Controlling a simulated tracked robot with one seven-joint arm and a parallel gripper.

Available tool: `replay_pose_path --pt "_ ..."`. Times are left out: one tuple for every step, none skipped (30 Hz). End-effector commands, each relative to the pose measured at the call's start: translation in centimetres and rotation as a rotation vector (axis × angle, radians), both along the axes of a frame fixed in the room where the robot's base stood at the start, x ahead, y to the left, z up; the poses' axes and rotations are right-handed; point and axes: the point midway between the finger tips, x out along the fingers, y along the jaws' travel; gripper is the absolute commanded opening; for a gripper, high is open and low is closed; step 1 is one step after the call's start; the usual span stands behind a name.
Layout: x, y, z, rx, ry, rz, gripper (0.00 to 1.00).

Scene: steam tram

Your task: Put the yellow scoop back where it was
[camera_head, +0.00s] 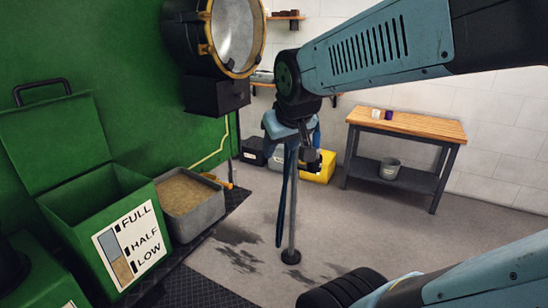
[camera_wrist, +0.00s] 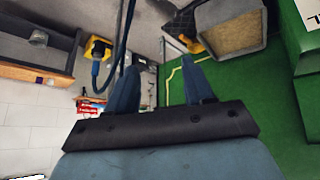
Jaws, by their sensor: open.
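A yellow scoop (camera_head: 217,180) shows as a small yellow-orange shape at the far right corner of the grey sand bin (camera_head: 206,222). It also shows in the wrist view (camera_wrist: 192,43), beside the bin (camera_wrist: 233,27) full of sand. Whether it lies on the floor or leans on the bin I cannot tell. My gripper (camera_wrist: 160,82) is open with nothing between its fingers. In the head view it is up in the air near the middle, apart from the scoop, and its fingers are hard to make out there.
An open green box (camera_head: 105,215) with a FULL/HALF/LOW label stands left of the bin. A large lamp (camera_head: 232,35) hangs above. A thin pole (camera_head: 292,210) with a dark base stands mid-floor. A wooden-topped workbench (camera_head: 405,124) stands at the back right.

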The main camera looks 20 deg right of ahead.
Motion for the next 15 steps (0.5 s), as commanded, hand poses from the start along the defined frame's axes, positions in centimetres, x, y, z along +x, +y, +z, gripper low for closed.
replay_pose_path --pt "-1.7 0.6 0.4 0.02 0.016 -0.005 0.52" --pt "-2.6 0.9 0.5 0.033 0.03 -0.007 0.52" --pt "-3.6 1.3 0.6 0.048 0.046 -0.009 0.52" --pt "-4.4 1.5 0.7 0.058 0.058 -0.011 0.52" --pt "-5.0 1.8 0.7 0.067 0.069 -0.011 0.52" --pt "-5.8 2.1 0.8 0.076 0.081 -0.012 0.52" --pt "-6.2 2.2 0.8 0.082 0.088 -0.013 0.52" --pt "-6.6 2.6 0.8 0.089 0.095 -0.012 0.52" --pt "-7.0 2.9 0.8 0.093 0.101 -0.012 0.52" --pt "-7.2 3.0 0.8 0.095 0.106 -0.013 0.52" --pt "-7.4 3.0 0.8 0.097 0.109 -0.013 0.52" --pt "-7.5 3.1 0.8 0.1 0.111 -0.012 0.52" --pt "-7.5 3.1 0.8 0.1 0.112 -0.012 0.52" --pt "-7.5 3.1 0.8 0.101 0.112 -0.013 0.52" --pt "-7.5 3.1 0.8 0.1 0.113 -0.013 0.52"
